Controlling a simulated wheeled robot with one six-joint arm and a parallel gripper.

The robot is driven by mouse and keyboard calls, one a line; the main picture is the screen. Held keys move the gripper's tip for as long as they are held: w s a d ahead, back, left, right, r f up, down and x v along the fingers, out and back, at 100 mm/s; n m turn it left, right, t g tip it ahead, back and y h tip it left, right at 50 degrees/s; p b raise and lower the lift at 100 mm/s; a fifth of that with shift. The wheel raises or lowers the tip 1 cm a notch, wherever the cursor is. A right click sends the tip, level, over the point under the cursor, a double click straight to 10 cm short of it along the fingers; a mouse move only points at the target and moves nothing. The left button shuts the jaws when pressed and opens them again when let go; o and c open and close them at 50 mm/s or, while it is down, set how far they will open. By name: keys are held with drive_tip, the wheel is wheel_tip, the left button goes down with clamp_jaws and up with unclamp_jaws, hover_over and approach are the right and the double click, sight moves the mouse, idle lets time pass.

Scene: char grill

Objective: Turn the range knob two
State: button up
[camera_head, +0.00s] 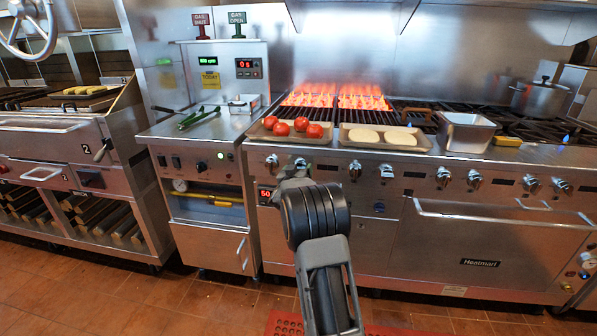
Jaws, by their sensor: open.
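The range front carries a row of silver knobs. The leftmost knob (272,163) is in plain view left of my gripper. My gripper (294,172) is up against the front panel, where the second place from the left would be; it is open. My wrist and the gripper largely hide that spot, so I cannot tell whether the fingers touch a knob or are around it. The third knob (355,170) and fourth knob (386,172) show to the right, apart from my gripper. No number labels are readable on these knobs.
Flames burn on the char grill (335,97) behind the panel. A tray of tomatoes (262,133) and a tray of pale rounds (348,143) sit on the front ledge above my gripper. A metal pan (466,131) stands farther right. The floor (190,305) at left is clear.

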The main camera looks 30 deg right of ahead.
drive_tip(key=shift+w+d, duration=0.25)
drive_tip(key=shift+d, duration=0.1)
drive_tip(key=shift+c, duration=0.3)
drive_tip(key=c, duration=0.8)
drive_tip(key=shift+c, duration=0.2)
drive_tip(key=m+b, duration=0.2)
drive_tip(key=m, duration=0.2)
drive_tip(key=shift+m+y, duration=0.3)
drive_tip(key=shift+m, duration=0.1)
drive_tip(key=shift+m+b, duration=1.1)
drive_tip(key=shift+m, duration=0.6)
drive_tip(key=shift+r, duration=0.1)
